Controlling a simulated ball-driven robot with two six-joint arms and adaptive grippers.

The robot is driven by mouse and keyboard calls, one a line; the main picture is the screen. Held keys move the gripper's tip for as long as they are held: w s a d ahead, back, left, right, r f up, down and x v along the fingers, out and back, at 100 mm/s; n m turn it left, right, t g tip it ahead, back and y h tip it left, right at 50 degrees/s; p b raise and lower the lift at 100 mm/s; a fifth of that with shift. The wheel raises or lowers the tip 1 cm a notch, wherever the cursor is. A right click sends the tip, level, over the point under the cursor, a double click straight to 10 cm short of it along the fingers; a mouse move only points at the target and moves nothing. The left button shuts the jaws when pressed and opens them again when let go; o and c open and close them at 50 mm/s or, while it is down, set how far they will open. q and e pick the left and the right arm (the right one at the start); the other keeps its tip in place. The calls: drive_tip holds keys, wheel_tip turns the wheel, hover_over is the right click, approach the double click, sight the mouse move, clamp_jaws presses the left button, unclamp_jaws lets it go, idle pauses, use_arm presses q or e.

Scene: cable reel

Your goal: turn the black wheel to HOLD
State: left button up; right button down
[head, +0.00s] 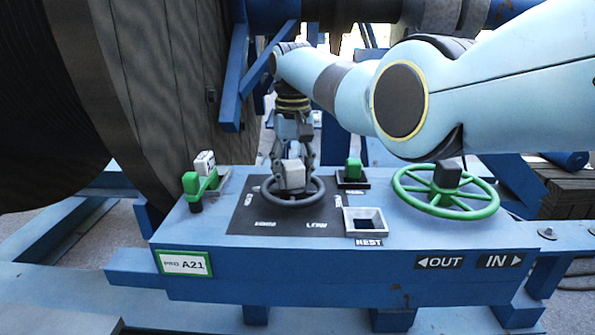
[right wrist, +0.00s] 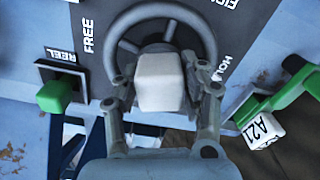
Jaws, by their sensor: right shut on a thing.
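The black wheel (head: 266,196) lies flat on a dark plate on the blue console; its rim and spokes also show in the right wrist view (right wrist: 112,42). A pale block (head: 292,176) stands at its centre. My right gripper (head: 291,167) comes down from above and is shut on this block, with one finger on each side in the right wrist view (right wrist: 160,90). I cannot make out which word the wheel is set to. My left gripper is not in view.
A green wheel (head: 480,210) stands to the right, below my right arm. A square NEST socket (head: 365,222) and a green block at REEL (head: 353,170) sit between the wheels. A green part with a white A21 tag (head: 205,163) is at the left.

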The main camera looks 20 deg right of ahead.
drive_tip(key=c, duration=1)
unclamp_jaws()
drive_tip(key=shift+o, duration=1.4)
drive_tip(key=shift+w+f, duration=0.1)
drive_tip(key=shift+r, duration=0.25)
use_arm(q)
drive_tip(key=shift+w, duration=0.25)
use_arm(e)
wheel_tip(320, 180, up, 12)
drive_tip(key=shift+f, duration=0.2)
drive_tip(key=shift+f, duration=0.1)
